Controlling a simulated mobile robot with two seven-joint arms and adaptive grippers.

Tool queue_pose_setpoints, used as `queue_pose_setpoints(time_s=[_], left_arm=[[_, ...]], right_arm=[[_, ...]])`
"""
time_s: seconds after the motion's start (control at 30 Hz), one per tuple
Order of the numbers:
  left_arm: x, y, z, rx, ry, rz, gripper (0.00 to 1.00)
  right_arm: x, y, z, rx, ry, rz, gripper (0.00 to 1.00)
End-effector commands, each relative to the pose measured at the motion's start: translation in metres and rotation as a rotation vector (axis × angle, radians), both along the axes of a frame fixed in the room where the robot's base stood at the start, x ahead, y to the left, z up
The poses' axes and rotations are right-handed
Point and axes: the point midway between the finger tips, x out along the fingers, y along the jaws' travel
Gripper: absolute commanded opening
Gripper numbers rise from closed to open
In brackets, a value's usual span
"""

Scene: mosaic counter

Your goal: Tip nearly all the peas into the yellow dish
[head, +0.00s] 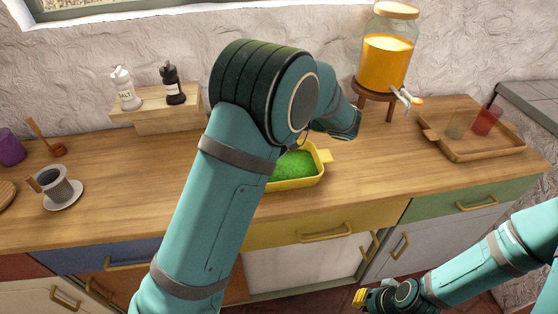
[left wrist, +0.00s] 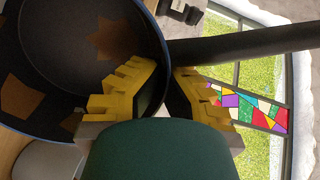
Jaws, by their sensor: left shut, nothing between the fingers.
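The yellow dish (head: 325,175) stands on the counter, partly behind my left arm. Green peas (head: 294,165) fill the part of it that shows. In the left wrist view a dark pan (left wrist: 60,60) with a blue rim and a long dark handle (left wrist: 240,46) lies just beyond my left gripper (left wrist: 166,78). The part of its inside that shows has brown patches and no peas. My left gripper is shut with nothing between its fingers; my arm hides it in the head view. My right gripper (head: 362,298) is low in front of the cabinets, too small to tell its opening.
A juice dispenser (head: 387,62) on a wooden stand and a wooden tray (head: 490,148) with two cups are at the right. Salt (head: 125,90) and pepper (head: 173,84) shakers stand on a wooden block. A grey cup (head: 55,185) on a saucer is at the left.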

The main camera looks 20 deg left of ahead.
Motion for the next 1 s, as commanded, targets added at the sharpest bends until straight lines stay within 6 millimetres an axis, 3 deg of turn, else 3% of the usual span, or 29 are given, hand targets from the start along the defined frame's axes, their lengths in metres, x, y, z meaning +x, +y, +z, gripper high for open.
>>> queue_pose_setpoints(time_s=[0.7, 1.0], left_arm=[[0.005, 0.035, 0.001, 0.002, -0.002, 0.001, 0.00], [0.005, 0.039, 0.001, 0.002, -0.002, 0.000, 0.00]], right_arm=[[0.000, 0.000, -0.003, 0.000, 0.000, 0.000, 0.00], [0.000, 0.000, -0.003, 0.000, 0.000, 0.000, 0.00]])
